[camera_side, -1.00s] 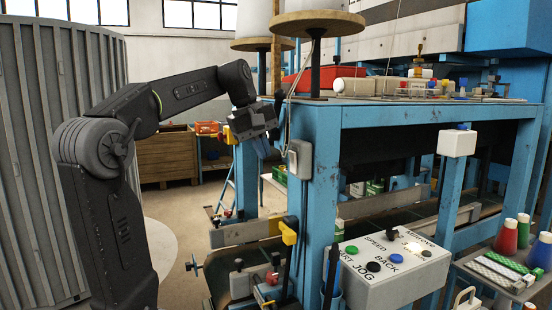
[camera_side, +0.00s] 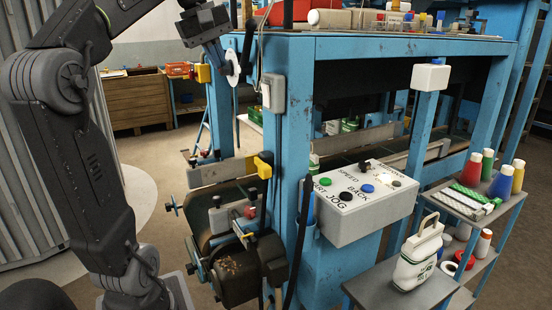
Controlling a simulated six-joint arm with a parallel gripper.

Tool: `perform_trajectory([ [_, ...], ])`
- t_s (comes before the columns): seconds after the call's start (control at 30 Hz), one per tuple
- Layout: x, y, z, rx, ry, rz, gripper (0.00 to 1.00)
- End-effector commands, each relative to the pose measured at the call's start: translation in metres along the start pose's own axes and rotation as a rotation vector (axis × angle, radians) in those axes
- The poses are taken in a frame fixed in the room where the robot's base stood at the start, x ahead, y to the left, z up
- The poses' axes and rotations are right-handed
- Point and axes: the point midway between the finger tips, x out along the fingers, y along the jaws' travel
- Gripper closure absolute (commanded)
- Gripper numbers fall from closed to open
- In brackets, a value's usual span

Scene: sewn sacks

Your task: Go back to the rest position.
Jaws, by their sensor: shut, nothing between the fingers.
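My gripper (camera_side: 219,54) is at the top of the view, left of the blue machine frame (camera_side: 298,130). It points down and slightly right. Its fingers are shut with nothing seen between them. The fingertips are small and partly lost against the blue frame and a white disc (camera_side: 233,67) just beside them. I cannot tell whether the fingers touch the disc. The upper part of my arm is cut off by the top edge.
A control box (camera_side: 350,222) with coloured buttons juts from the frame. Coloured thread cones (camera_side: 471,170) stand on a shelf at the right. Open floor (camera_side: 150,165) lies left of the frame.

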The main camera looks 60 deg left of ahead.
Motion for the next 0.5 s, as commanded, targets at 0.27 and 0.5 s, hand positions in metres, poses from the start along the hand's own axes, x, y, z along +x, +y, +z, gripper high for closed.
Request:
perform_trajectory([
  [0.27, 0.033, 0.001, 0.042, 0.225, 0.007, 0.001, 1.00],
  [0.5, 0.113, -0.032, 0.136, 0.813, 0.049, 0.029, 1.00],
])
